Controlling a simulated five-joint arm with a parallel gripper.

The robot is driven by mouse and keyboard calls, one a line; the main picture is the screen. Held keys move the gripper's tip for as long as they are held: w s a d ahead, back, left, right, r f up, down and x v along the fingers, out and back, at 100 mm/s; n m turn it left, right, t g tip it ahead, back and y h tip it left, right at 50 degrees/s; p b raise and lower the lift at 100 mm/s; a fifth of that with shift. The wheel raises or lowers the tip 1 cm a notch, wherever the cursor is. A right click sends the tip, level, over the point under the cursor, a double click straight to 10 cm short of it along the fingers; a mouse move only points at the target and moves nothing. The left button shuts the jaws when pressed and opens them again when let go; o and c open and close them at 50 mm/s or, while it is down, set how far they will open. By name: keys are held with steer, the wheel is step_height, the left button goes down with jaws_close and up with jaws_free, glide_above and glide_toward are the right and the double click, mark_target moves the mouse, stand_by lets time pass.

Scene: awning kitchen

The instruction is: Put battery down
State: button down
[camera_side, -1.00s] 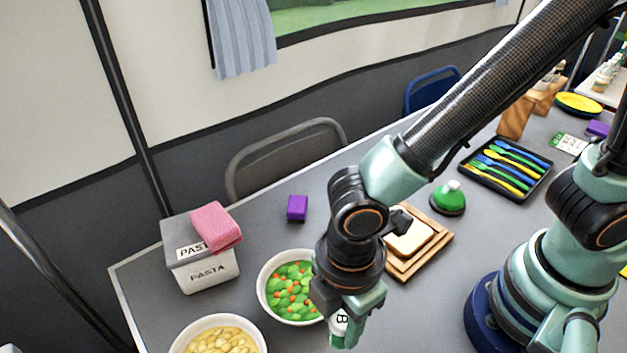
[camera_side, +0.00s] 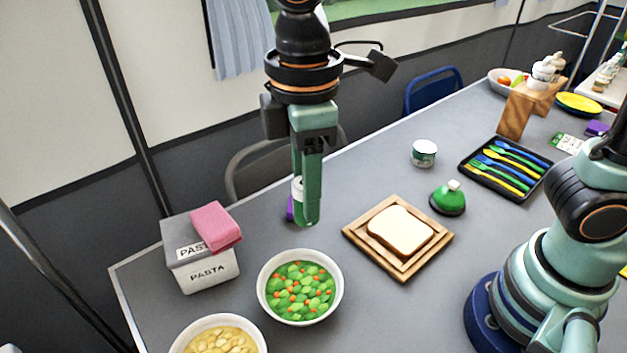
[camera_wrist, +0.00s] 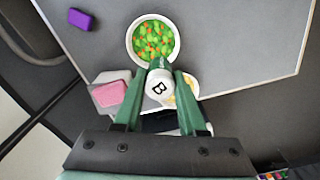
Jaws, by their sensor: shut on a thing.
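My gripper (camera_side: 305,205) has green fingers that point down above the table's far side, and it is shut on the battery. The battery (camera_side: 297,187) is a white cylinder marked with a letter B. It is mostly hidden by the fingers in the side view. In the wrist view the battery (camera_wrist: 159,87) sits between the two fingers (camera_wrist: 160,80), with its lettered end facing the camera. The battery is held in the air.
The bowl of green and orange vegetables (camera_side: 338,275) stands in front of my gripper. A purple block (camera_side: 290,207) is partly hidden behind it. The pasta box (camera_side: 203,272) with a pink cloth (camera_side: 216,227) is left; bread (camera_side: 400,230) on a wooden board (camera_side: 352,234) is right.

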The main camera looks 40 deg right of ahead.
steer(key=w+d+r+m, duration=0.1)
steer(key=w+d+m, duration=0.5)
steer(key=w+d, duration=0.6)
steer(key=w+d+m, duration=0.3)
steer(key=w+d, duration=0.2)
steer(key=d, duration=0.4)
steer(key=w+d+m, duration=0.3)
steer(key=w+d, duration=0.2)
steer(key=d, duration=0.3)
steer(key=d+m, duration=0.5)
steer(key=d, duration=1.1)
steer(key=s+d+f+m, duration=0.25)
steer(key=s+d, duration=0.25)
steer(key=d, duration=0.4)
steer(key=s+d+f+m, duration=0.1)
steer(key=s+d+m, duration=0.3)
steer(key=d, duration=0.6)
steer(key=shift+n, duration=0.55)
steer(key=f, duration=1.9)
steer(key=shift+s, duration=0.25)
steer(key=shift+f, duration=0.2)
steer(key=shift+c, duration=2.4)
jaws_free()
steer(key=shift+a, duration=0.1)
